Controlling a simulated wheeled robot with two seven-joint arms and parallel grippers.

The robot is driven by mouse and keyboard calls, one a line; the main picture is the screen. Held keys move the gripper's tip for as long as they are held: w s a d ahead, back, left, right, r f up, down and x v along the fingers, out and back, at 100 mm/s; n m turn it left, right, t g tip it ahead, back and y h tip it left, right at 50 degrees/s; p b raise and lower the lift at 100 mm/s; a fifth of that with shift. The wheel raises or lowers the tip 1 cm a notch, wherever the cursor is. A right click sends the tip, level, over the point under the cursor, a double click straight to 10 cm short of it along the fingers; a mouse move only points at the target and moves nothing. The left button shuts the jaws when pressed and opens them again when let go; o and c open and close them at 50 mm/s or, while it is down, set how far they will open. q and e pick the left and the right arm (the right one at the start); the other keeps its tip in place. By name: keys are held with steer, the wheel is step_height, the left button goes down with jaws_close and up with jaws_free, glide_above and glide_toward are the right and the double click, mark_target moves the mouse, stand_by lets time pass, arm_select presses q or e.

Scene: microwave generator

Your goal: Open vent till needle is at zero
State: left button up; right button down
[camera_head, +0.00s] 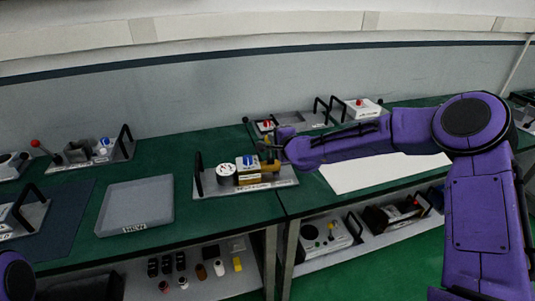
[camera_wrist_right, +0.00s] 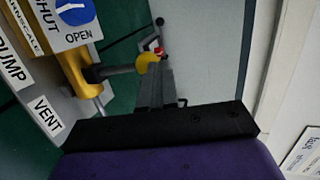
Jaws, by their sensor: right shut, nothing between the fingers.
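The vent unit is a grey plate (camera_head: 207,189) with a white round gauge (camera_head: 226,170), a brass-yellow body (camera_head: 262,177) and a white block with a blue dial (camera_head: 248,160). Its needle is too small to read. In the right wrist view, the blue dial (camera_wrist_right: 75,12) sits by "SHUT" and "OPEN", and a "VENT" label (camera_wrist_right: 47,115) lies on the plate. A grey stem (camera_wrist_right: 115,71) runs from the brass body to a yellow piece (camera_wrist_right: 147,63). My right gripper (camera_head: 272,148) is shut and empty at the unit's right end, beside the yellow piece; contact is unclear. My left gripper is out of view.
A grey tray (camera_head: 137,206) stands left of the unit. Another unit with black handles and red knobs (camera_head: 267,124) stands behind my right gripper. A white sheet (camera_head: 375,175) lies on the right table. Shelves below hold small bottles and devices.

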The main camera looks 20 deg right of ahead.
steer(key=shift+s+f, duration=0.1)
steer(key=shift+r+p, duration=0.6)
steer(key=shift+r, duration=0.2)
